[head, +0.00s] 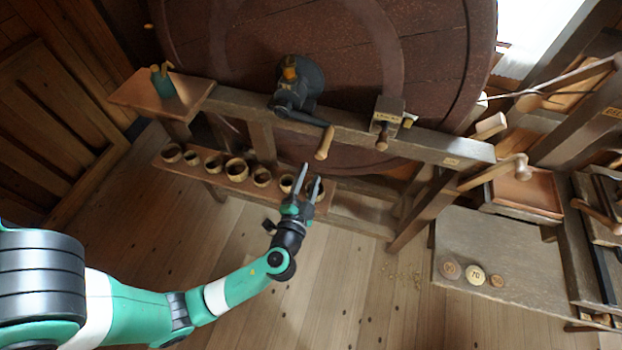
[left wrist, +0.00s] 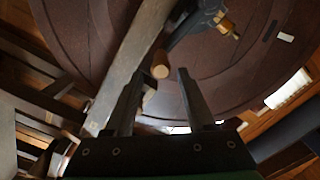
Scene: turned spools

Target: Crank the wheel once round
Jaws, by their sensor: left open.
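The large dark red-brown wooden wheel (head: 330,40) stands upright behind a wooden frame beam. A black crank hub (head: 298,88) sits at the beam, and its black arm reaches down right to a pale wooden crank handle (head: 325,143). My left gripper (head: 312,173) is open and empty, just below the handle and apart from it. In the left wrist view the handle's round end (left wrist: 160,67) shows between the open fingers of the left gripper (left wrist: 160,74), looking a little beyond their tips. My right gripper is not in view.
Several small wooden cups (head: 236,169) stand on a low shelf under the beam, close to my left gripper. A clamped block (head: 387,112) sits on the beam right of the handle. A bench with round weights (head: 475,274) is at right.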

